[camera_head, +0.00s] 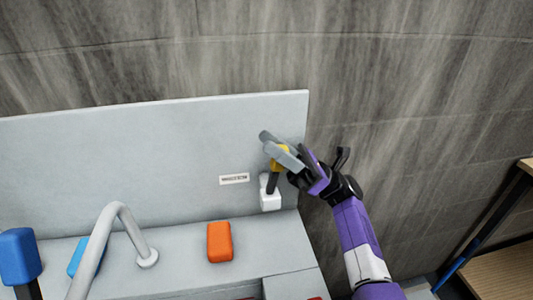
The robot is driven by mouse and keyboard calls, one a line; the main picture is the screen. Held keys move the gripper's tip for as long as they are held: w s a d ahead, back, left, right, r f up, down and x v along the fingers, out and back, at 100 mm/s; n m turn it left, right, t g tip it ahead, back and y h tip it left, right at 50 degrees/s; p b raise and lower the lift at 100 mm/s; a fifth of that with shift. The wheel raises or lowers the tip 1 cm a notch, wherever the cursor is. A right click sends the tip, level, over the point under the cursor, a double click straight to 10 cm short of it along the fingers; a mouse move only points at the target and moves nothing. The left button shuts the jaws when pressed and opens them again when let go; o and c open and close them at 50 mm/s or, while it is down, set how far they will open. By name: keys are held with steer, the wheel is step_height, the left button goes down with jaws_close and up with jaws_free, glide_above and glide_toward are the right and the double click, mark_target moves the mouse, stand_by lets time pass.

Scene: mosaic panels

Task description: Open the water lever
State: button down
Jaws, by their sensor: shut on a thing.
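The water lever (272,184) is a dark stem with a yellow part (280,157) near its top, rising from a white base block (270,198) at the right end of the grey back panel. My gripper (281,150) comes in from the right and is shut on the lever's upper part. Its grey fingers cover much of the top, so the exact contact is partly hidden. A small white label (234,179) with unreadable text is on the panel left of the lever.
An orange block (219,241) lies on the grey counter below. A curved grey faucet (122,212) stands to its left, with a blue-headed object (20,256) at far left. A wooden-topped shelf (497,275) is at lower right. A streaked grey wall (420,100) stands behind.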

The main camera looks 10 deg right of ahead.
steer(key=shift+d+f+y+b, duration=0.15)
steer(key=shift+d+y+b, duration=0.25)
steer(key=shift+d+y, duration=0.25)
steer(key=c, duration=1.2)
jaws_free()
steer(key=shift+o, duration=0.2)
steer(key=b+v, duration=0.3)
steer(key=v, duration=0.4)
steer(key=shift+d+f, duration=0.25)
steer(key=shift+f, duration=0.05)
